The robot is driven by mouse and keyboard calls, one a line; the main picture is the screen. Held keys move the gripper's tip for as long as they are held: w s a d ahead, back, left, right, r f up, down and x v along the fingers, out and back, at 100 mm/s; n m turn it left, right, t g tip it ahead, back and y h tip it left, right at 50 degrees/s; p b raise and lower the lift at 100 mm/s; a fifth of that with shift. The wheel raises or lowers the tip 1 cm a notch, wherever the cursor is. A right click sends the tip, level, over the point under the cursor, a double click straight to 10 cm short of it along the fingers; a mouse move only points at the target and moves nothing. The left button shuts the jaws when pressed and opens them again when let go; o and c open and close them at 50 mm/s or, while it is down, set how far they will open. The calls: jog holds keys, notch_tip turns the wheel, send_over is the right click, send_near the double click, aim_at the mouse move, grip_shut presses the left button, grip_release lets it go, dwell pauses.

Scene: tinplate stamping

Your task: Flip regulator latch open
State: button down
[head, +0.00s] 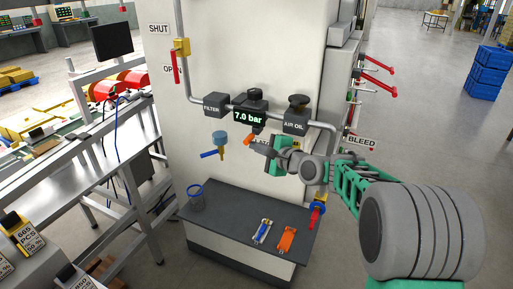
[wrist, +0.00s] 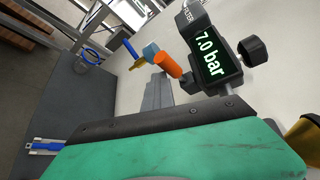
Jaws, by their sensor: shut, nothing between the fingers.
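The regulator (head: 249,117) is a black unit on the pipe of the white cabinet, with a display reading 7.0 bar; it also shows in the wrist view (wrist: 216,55). A short orange latch (head: 249,140) sits just below it, and in the wrist view the latch (wrist: 167,65) sticks out beside the display. My gripper (head: 255,148) is shut and empty, its tips right at the latch. The tips also show in the wrist view (wrist: 157,92), just below the orange end. I cannot tell whether they touch it. A label behind my gripper is partly hidden.
A filter (head: 215,104) and an air oil unit (head: 296,119) flank the regulator. A blue-handled brass valve (head: 220,147) hangs at left. Below, a dark shelf (head: 222,216) holds a wire cup (head: 196,197) and tools. A red-handled shutoff (head: 181,47) is upper left.

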jog(key=shift+w+r, duration=0.15)
jog(key=shift+r, duration=0.85)
jog(key=s+d+r+p, duration=0.3)
jog(key=s+d, duration=0.1)
jog(key=d, duration=0.3)
jog(key=shift+d, duration=0.3)
jog(key=shift+s+r, duration=0.1)
